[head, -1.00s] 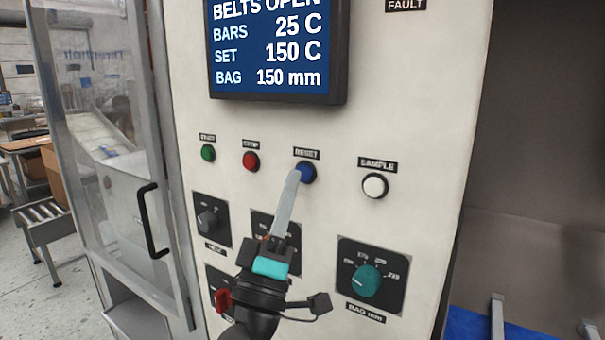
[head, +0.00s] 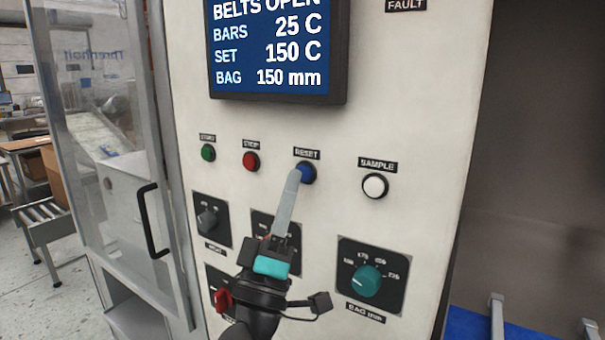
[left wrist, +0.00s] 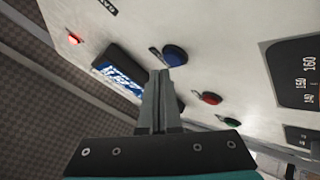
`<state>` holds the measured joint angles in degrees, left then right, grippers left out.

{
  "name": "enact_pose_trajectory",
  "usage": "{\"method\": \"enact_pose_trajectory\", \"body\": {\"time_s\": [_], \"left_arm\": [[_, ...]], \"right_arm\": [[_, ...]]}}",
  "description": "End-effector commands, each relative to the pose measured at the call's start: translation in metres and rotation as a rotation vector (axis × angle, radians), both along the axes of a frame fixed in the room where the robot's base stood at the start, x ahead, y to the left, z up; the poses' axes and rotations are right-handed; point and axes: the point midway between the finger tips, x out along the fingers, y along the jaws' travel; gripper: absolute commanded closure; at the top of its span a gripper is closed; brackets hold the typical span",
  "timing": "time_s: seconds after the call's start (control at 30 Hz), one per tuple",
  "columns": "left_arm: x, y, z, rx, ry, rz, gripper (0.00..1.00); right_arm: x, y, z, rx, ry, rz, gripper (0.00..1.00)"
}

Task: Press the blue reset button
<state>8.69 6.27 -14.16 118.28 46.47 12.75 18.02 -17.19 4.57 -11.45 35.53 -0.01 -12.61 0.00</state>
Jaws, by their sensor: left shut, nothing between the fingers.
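The blue reset button (head: 307,173) sits on the pale panel under a RESET label, between the red stop button and the white sample button. My left gripper (head: 295,172) is shut and empty. Its fingertips are at the left edge of the blue button in the head view and cover part of it. In the left wrist view the blue button (left wrist: 174,55) lies just beyond the tips of the shut fingers (left wrist: 160,74). I cannot tell whether the tips touch it. My right gripper is not in view.
Beside it are a green button (head: 208,152), a red button (head: 251,161) and a white button (head: 375,185). Dark knobs and a teal knob (head: 367,280) are below. A screen (head: 275,50) is above. A clear door with a black handle (head: 150,221) stands left.

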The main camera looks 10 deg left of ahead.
Motion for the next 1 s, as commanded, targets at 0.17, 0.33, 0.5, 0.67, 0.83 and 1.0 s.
{"method": "enact_pose_trajectory", "body": {"time_s": [0.17, 0.33, 0.5, 0.67, 0.83, 1.0], "left_arm": [[0.0058, -0.0022, 0.0005, -0.001, -0.001, 0.000, 1.00], [0.0063, -0.0025, 0.0003, -0.001, -0.001, 0.000, 1.00], [0.0064, -0.0025, 0.0002, -0.001, 0.000, -0.001, 1.00], [0.0075, -0.0029, 0.0001, 0.000, 0.000, 0.000, 1.00], [0.0095, -0.0036, -0.0001, 0.000, 0.000, 0.000, 1.00], [0.0114, -0.0043, 0.0000, 0.000, 0.000, 0.000, 1.00]], "right_arm": [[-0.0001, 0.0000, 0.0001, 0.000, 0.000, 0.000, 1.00], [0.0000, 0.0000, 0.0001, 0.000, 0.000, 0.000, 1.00], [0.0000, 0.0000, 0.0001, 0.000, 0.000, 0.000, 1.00], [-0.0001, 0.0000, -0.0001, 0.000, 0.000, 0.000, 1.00], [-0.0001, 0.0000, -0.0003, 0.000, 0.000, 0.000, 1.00], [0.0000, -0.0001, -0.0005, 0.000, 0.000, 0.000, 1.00]]}}
